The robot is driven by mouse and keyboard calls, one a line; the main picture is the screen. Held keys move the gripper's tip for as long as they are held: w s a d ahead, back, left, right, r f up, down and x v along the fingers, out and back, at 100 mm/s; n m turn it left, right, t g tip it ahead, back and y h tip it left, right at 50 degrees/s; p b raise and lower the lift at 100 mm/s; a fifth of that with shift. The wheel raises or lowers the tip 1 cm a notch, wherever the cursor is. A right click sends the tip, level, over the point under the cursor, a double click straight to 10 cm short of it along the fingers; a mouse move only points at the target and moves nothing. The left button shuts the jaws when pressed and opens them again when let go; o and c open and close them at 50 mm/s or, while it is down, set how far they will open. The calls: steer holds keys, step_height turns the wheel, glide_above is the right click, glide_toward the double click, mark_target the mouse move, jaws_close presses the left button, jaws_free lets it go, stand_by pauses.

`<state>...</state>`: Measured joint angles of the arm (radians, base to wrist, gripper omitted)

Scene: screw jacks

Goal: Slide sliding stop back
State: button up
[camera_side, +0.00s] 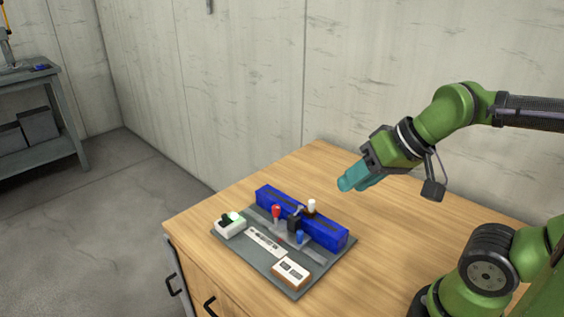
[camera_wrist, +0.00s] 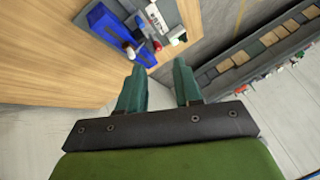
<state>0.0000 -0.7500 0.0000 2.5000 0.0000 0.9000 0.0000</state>
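A fixture stands on the wooden table, with a long blue block (camera_side: 325,232) along the back of a grey plate (camera_side: 305,283). Which of these is the sliding stop I cannot tell. My gripper (camera_side: 346,184) is above the table, right of the fixture and apart from it. In the wrist view its teal fingers (camera_wrist: 159,65) are apart with nothing between them; the blue block (camera_wrist: 110,32) shows beyond.
On the plate are a white box with a green part (camera_side: 231,226), a pale strip (camera_side: 266,241) and a brown-edged white switch box (camera_side: 291,271). The wooden tabletop (camera_side: 390,235) is bare to the right. A grey wall stands behind; a separate shelf (camera_side: 40,115) is far left.

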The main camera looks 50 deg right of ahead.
steer(key=shift+o, duration=0.2)
steer(key=shift+o, duration=0.7)
steer(key=shift+f, duration=0.1)
steer(key=r+n+g+h, duration=0.1)
steer(key=g+h, duration=0.1)
steer(key=g, duration=0.5)
glide_above(312, 201)
step_height(312, 201, down, 16)
steer(key=shift+f, duration=0.1)
jaws_close()
